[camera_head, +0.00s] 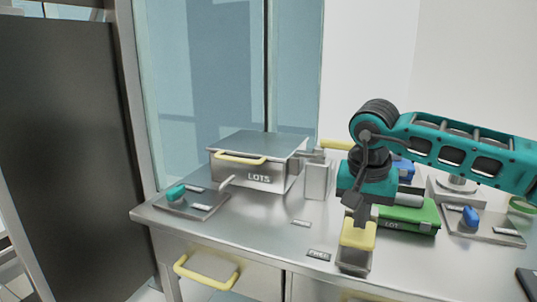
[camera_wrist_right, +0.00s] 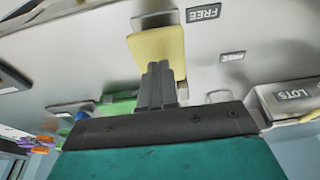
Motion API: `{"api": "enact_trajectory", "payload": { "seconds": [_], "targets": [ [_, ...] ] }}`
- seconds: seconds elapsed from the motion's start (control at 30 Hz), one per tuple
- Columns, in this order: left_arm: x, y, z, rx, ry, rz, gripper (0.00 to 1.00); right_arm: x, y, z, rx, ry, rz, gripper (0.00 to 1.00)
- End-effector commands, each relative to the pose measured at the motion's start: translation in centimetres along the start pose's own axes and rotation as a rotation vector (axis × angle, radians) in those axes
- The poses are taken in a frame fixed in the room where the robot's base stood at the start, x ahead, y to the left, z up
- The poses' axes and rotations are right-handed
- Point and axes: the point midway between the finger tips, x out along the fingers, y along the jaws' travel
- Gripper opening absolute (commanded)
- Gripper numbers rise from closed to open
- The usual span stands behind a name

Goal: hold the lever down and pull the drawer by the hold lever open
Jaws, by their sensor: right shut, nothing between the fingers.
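A yellow-topped lever (camera_head: 357,236) stands on a metal base at the counter's front edge, near a label (camera_head: 319,255) reading FREE. My right gripper (camera_head: 361,219) is shut and empty, fingers pointing down at the yellow pad. In the right wrist view, the shut fingertips (camera_wrist_right: 158,68) overlap the yellow pad (camera_wrist_right: 150,45); whether they press it is unclear. Below the counter, a drawer front (camera_head: 310,291) begins right of a seam; part of a yellow handle (camera_head: 358,296) shows at the bottom edge. The left drawer's yellow handle (camera_head: 206,277) is fully visible; that drawer looks closed. My left gripper is not in view.
A metal box (camera_head: 262,177) marked LOTS stands at the back. Another yellow lever (camera_head: 337,144) is right of it. A green box (camera_head: 410,214) stands right of my gripper. Plates with a teal knob (camera_head: 175,192) and a blue knob (camera_head: 470,216) flank them. The left-front counter is clear.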

Motion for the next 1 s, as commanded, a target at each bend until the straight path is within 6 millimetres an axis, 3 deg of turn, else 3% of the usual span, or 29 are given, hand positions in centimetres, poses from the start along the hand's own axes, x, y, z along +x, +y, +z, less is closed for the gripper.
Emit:
{"api": "enact_trajectory", "payload": {
  "seconds": [1.0],
  "targets": [
    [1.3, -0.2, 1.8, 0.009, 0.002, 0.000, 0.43, 3.7, 0.0, 1.0, 0.000, -0.001, 0.001, 0.00]
  ]
}}
